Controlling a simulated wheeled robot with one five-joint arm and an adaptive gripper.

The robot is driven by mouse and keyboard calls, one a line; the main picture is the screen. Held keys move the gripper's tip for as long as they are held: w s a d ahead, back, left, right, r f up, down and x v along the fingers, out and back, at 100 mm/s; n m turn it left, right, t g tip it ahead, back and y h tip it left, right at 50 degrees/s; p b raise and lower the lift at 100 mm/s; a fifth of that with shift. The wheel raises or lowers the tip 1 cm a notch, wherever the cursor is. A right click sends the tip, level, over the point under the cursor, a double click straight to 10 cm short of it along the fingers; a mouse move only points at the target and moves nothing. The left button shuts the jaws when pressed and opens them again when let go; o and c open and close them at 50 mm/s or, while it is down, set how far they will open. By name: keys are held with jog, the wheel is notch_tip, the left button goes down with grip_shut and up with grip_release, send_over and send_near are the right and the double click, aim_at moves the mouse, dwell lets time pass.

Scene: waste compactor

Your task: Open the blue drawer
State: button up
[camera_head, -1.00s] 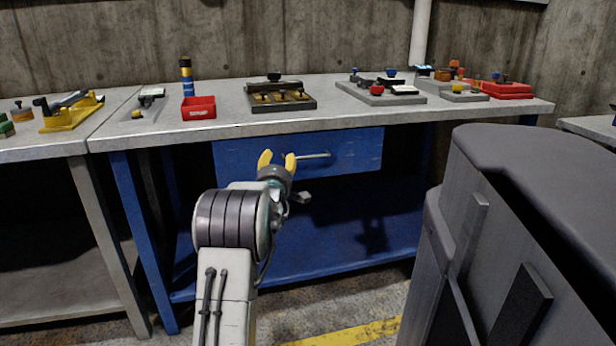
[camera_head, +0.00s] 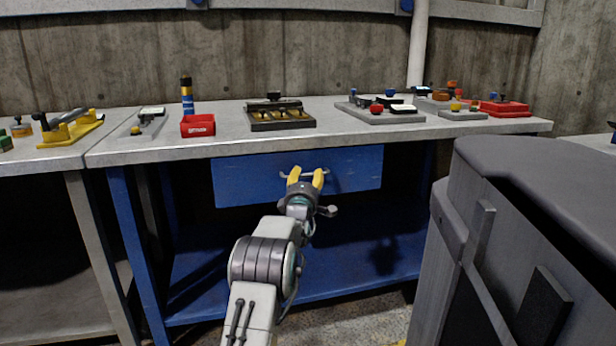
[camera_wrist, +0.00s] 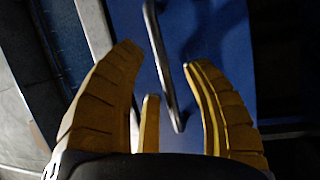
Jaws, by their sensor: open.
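The blue drawer (camera_head: 240,180) sits under the grey workbench top and looks shut. Its metal bar handle (camera_head: 318,175) runs across the middle of its front. My gripper (camera_head: 306,175) is open, with its yellow fingers pointing at the handle and overlapping it in the head view. In the wrist view the handle (camera_wrist: 160,60) runs between the spread yellow fingers (camera_wrist: 165,85), with the blue drawer front (camera_wrist: 215,50) behind it. I cannot tell whether any finger touches the handle.
A large grey machine (camera_head: 530,230) stands close on the right. A blue lower shelf (camera_head: 340,275) lies below the drawer.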

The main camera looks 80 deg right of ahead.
jog(key=shift+d+r, duration=0.15)
jog(key=shift+d, duration=0.75)
jog(key=shift+c, duration=0.2)
grip_shut()
